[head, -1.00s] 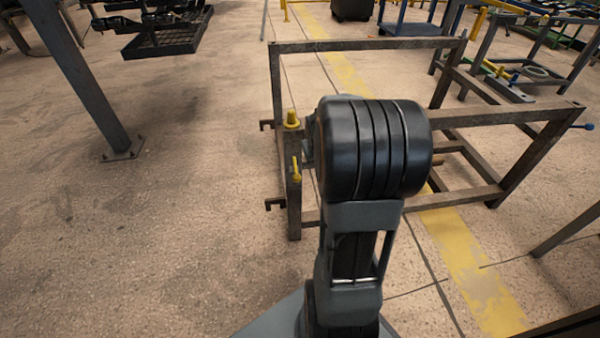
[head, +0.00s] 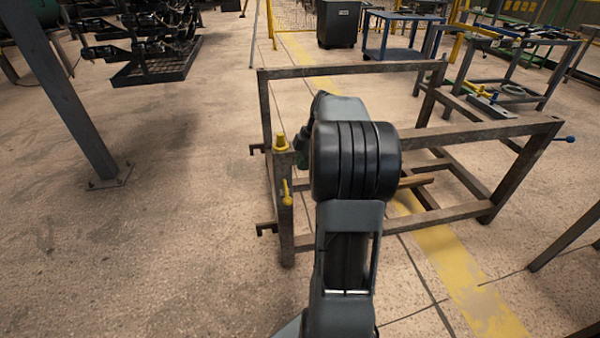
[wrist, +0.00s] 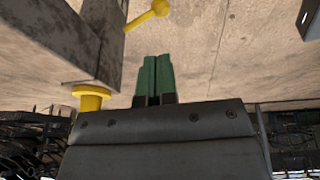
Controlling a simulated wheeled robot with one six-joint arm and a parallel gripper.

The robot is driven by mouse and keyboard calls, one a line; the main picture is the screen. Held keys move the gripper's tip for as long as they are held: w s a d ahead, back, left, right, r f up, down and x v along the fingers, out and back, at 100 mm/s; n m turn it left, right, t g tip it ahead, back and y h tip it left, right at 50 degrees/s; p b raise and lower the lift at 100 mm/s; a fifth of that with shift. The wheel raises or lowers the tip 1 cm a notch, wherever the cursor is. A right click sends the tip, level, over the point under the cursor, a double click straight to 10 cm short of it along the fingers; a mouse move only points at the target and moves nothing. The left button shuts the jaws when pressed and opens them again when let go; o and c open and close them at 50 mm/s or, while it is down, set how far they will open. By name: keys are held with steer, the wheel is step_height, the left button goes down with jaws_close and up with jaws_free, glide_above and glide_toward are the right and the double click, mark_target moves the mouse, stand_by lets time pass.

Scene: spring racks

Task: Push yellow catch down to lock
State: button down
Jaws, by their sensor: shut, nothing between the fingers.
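A yellow catch lever (head: 286,192) with a rounded end sits on the side of the rack's near-left corner post (head: 286,228). It shows at the top of the wrist view (wrist: 147,16), beside the post. A yellow round knob (head: 280,143) stands on the post's top and shows at left in the wrist view (wrist: 91,98). My gripper (wrist: 158,60) has green fingers, shut together and empty. In the wrist view the fingers lie to the right of the knob and below the lever, apart from both.
The brown metal rack frame (head: 352,69) is open, with a rod (head: 417,180) inside. Hooks (head: 266,228) stick out left of the post. A grey column (head: 72,105) stands at left. Floor between column and rack is clear. Other racks stand at back right.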

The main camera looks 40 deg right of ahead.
steer(key=b+x, duration=0.5)
steer(key=x, duration=0.7)
steer(key=shift+f, duration=0.2)
steer(key=shift+w+f, duration=0.1)
steer(key=shift+f, duration=0.6)
steer(key=shift+r, duration=0.15)
steer(key=s+a+p+v, duration=0.15)
steer(key=p+v, duration=0.45)
steer(key=v, duration=0.8)
steer(key=s+a+r+m+h+p, duration=0.1)
steer(key=s+a+r+m+p, duration=0.3)
steer(key=a+r+p, duration=0.3)
steer(key=s+a+r+m+t+h+p, duration=0.1)
steer(key=s+a+r+m+p, duration=0.3)
steer(key=a+r+p, duration=0.4)
steer(key=s+a+r+m+h+p, duration=0.1)
steer(key=s+a+r+m+p, duration=0.3)
steer(key=r+p, duration=1.1)
steer(key=a+p, duration=0.1)
steer(key=a, duration=0.2)
steer(key=shift+a+r+m+t, duration=0.25)
steer(key=shift+r+m+t, duration=0.05)
steer(key=shift+m, duration=0.1)
